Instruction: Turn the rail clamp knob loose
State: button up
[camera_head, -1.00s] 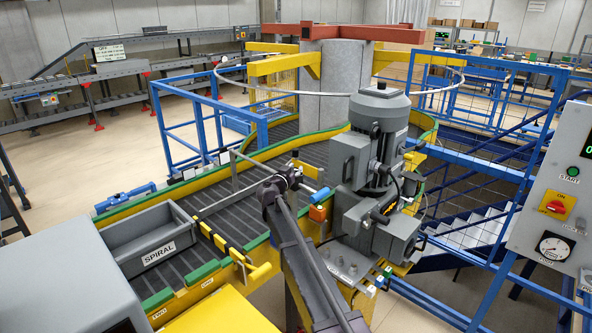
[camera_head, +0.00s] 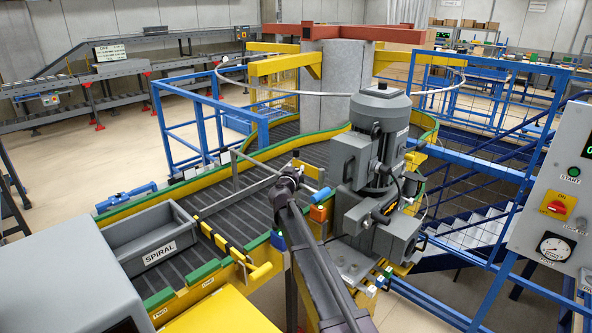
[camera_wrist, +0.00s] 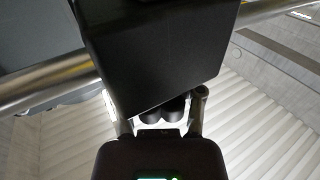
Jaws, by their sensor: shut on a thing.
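The rail clamp shows as a large black block (camera_wrist: 150,50) in the wrist view, set across a shiny metal rail (camera_wrist: 40,87). Dark rounded lobes of the clamp knob (camera_wrist: 165,110) show below the block. My gripper (camera_wrist: 161,108) has one finger on each side of the knob and is shut on it. In the head view my gripper (camera_head: 290,176) is at the end of the grey guide rail (camera_head: 240,199) above the conveyor. The knob is hidden there behind my wrist and gripper, and most of the clamp is too.
A grey motor unit (camera_head: 375,165) stands close on the right. A grey tote marked SPIRAL (camera_head: 150,240) sits on the conveyor (camera_head: 220,218) at left. A control panel (camera_head: 555,190) is at the far right. Slats around the rail are clear.

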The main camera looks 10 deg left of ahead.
jog(key=shift+a+n+y, duration=0.15)
jog(key=shift+n+y, duration=0.85)
jog(key=shift+y, duration=0.7)
jog(key=o, duration=0.9)
jog(key=s, duration=1.2)
jog(key=shift+d, duration=0.25)
jog(key=shift+w, duration=0.1)
